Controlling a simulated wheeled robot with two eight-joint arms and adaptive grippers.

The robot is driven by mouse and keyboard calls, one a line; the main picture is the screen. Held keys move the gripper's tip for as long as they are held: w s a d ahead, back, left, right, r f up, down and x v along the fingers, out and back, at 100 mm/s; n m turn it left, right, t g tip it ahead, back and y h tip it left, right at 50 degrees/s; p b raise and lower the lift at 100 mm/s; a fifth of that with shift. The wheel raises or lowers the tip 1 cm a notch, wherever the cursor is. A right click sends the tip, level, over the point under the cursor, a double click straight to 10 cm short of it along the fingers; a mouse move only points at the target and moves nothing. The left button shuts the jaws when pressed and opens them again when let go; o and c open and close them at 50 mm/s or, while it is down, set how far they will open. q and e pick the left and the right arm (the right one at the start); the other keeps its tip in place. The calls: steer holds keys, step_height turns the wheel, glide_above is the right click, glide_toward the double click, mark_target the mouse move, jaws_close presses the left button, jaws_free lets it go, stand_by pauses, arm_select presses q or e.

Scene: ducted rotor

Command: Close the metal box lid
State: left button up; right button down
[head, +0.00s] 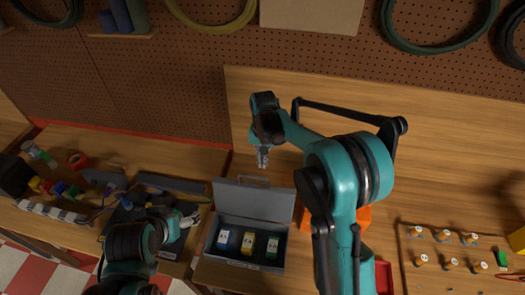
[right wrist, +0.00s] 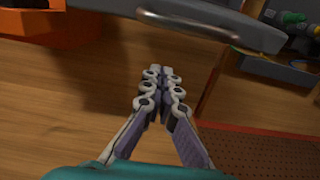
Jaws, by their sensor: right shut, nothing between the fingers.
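The grey metal box (head: 212,250) stands on the workbench with its lid (head: 253,203) raised roughly upright at the back. Three small labelled packs, blue (head: 223,238), yellow (head: 247,243) and green (head: 272,247), sit inside. My right gripper (head: 262,157) is shut and empty, pointing down behind and above the lid's top edge, apparently apart from it. In the right wrist view its fingertips (right wrist: 159,72) are together over bare wood, and the lid's edge (right wrist: 225,22) crosses the top. My left gripper (head: 190,219) is low, left of the box; its fingers are too small to read.
An orange bin (head: 363,217) stands right of the box, partly behind my right arm. A wooden tray (head: 408,240) with several knobs lies farther right. Cables and tools clutter the bench at left. A pegboard (head: 180,80) rises behind.

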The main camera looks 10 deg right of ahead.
steer(key=s, duration=0.1)
steer(key=s+a+p, duration=0.1)
steer(key=s, duration=0.1)
steer(key=shift+s, duration=0.3)
steer(key=shift+s+a+r, duration=0.1)
